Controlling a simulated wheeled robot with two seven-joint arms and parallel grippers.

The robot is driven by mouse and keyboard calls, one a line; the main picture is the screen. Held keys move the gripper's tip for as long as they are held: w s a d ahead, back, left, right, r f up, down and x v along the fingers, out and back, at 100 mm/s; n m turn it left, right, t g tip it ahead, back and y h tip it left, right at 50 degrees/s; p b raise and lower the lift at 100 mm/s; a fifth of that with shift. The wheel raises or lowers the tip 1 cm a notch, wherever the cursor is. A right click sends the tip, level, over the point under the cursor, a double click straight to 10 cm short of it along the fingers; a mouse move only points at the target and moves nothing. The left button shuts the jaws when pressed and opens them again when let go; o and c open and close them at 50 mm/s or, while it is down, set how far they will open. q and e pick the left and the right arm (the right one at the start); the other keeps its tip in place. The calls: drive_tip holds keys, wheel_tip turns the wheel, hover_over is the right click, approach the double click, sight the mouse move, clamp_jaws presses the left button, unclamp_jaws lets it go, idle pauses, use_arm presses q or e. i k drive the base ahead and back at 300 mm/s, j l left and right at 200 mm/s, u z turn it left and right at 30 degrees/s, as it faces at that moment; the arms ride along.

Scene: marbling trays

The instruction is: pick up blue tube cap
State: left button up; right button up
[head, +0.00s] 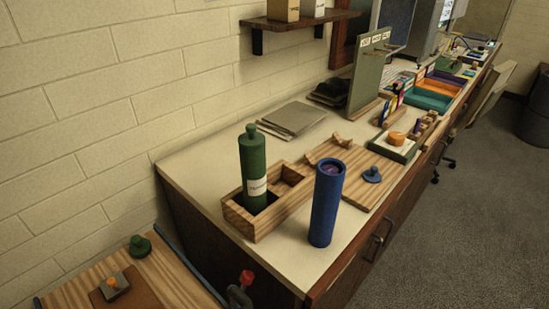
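The blue tube cap (372,174) is a small round cap with a knob. It lies on a flat wooden board (340,155) on the counter, to the right of the blue tube. The blue tube (324,208) stands upright near the counter's front edge, its top open and something purple showing inside. Neither of my grippers is in view, and nothing touches the cap.
A green tube (252,165) stands in a wooden box (240,218) left of the blue tube. A small tray with an orange piece (396,138) lies behind the cap. Grey sheets (291,119) lie near the wall. A lower wooden surface (175,278) holds a green knobbed piece (140,246).

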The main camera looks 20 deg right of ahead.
sight(372, 176)
drive_tip(key=z, duration=1.5)
